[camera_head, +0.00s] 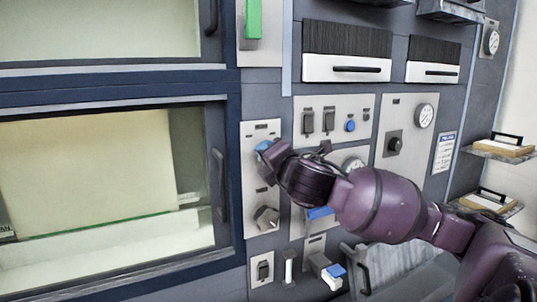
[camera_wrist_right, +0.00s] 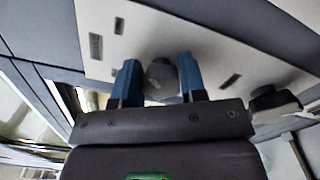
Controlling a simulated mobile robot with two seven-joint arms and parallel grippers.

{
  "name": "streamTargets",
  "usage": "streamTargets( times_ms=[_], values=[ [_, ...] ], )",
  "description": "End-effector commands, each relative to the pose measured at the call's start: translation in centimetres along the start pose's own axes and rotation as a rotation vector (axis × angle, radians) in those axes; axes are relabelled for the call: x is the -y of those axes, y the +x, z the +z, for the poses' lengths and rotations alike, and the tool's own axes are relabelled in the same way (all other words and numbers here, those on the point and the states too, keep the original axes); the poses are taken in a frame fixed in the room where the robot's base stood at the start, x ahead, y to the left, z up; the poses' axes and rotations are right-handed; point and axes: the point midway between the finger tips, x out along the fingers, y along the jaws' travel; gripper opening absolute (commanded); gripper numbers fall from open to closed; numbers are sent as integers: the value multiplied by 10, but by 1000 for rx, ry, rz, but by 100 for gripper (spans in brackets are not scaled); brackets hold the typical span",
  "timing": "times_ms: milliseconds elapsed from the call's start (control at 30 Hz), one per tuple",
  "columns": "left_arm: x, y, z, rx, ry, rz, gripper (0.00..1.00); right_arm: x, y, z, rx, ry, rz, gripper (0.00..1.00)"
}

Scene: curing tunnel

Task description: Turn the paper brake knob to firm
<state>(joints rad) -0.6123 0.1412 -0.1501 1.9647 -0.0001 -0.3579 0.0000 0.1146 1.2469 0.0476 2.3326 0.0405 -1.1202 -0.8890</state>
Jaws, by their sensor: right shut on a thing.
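My right gripper (camera_head: 264,148) reaches in from the right to the upper part of a narrow light control plate (camera_head: 262,127). In the right wrist view its two blue fingertips (camera_wrist_right: 157,80) stand on either side of a round grey knob (camera_wrist_right: 160,73) and are shut on it. In the head view the gripper hides this knob. A second dark knob (camera_head: 266,216) sits lower on the same plate; it also shows in the right wrist view (camera_wrist_right: 274,101). Labels are too small to read, so I cannot tell which is the paper brake knob. My left gripper is out of view.
A glazed door (camera_head: 100,180) with a dark vertical handle (camera_head: 219,172) is left of the plate. Switches (camera_head: 308,122), a black knob (camera_head: 394,144) and a gauge (camera_head: 424,115) sit to the right. Small shelves (camera_head: 485,150) stick out at the far right.

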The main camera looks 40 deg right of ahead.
Motion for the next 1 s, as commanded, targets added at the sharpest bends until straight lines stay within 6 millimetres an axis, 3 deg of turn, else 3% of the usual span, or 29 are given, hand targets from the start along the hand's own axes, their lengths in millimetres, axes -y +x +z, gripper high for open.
streamTargets(
  times_ms=[667,700,800,867,1000],
  values=[
    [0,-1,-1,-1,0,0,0,0,0,0,0,61,0,15],
    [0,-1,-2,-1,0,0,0,0,0,0,0,61,0,43],
    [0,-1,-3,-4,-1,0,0,0,0,0,0,61,0,58],
    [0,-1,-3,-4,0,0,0,0,0,0,0,60,0,64],
    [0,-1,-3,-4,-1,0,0,0,0,0,0,60,0,64]
  ],
)
